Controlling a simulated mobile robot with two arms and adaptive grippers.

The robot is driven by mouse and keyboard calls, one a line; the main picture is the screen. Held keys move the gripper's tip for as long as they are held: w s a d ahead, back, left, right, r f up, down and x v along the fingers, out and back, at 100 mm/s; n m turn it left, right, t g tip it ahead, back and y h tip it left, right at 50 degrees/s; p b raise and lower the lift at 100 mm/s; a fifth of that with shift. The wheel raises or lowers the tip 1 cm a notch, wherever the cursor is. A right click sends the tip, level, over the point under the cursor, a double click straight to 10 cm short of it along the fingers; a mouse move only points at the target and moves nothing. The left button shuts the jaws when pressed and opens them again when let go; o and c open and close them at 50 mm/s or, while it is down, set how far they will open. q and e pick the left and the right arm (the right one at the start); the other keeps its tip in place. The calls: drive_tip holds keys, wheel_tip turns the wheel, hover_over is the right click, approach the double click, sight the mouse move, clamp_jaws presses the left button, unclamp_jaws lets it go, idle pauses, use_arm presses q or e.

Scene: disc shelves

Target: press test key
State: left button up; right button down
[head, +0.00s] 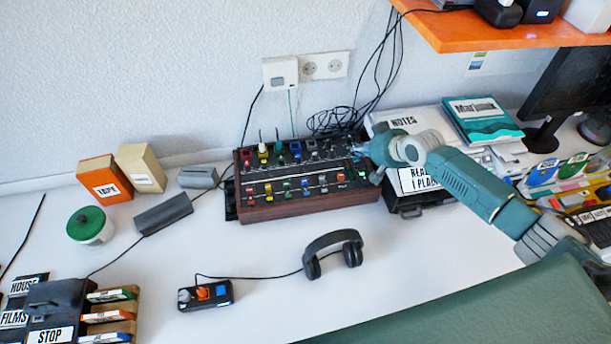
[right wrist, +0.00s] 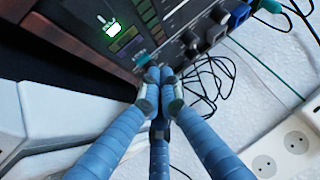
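A dark control box (head: 262,213) with wooden sides and rows of coloured keys and knobs stands on the white desk against the wall. I cannot read a label that marks the test key. In the right wrist view, a small teal key (right wrist: 142,58) on the panel is just beyond my fingertips, and a lit green symbol (right wrist: 111,27) shows farther up. My right gripper (right wrist: 158,80) has its blue fingers brought together, with nothing seen between them. In the head view it is at the box's right end; whether it touches the panel I cannot tell. My left gripper is not in view.
Black headphones (head: 333,248) and a small control pad (head: 206,295) lie in front of the box. A black case (head: 408,205) and books (head: 482,118) crowd its right side. Loose cables (head: 335,120) hang behind. An orange shelf (head: 500,32) overhangs at upper right.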

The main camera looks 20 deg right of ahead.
sight(357, 160)
drive_tip(key=shift+f, duration=0.15)
idle(0.3)
drive_tip(key=shift+f, duration=0.3)
drive_tip(key=shift+f+b, duration=0.35)
drive_tip(key=shift+b, duration=0.05)
idle(0.3)
drive_tip(key=shift+r+p, duration=0.8)
wheel_tip(357, 160, up, 6)
drive_tip(key=p, duration=0.5)
drive_tip(key=shift+p, duration=0.4)
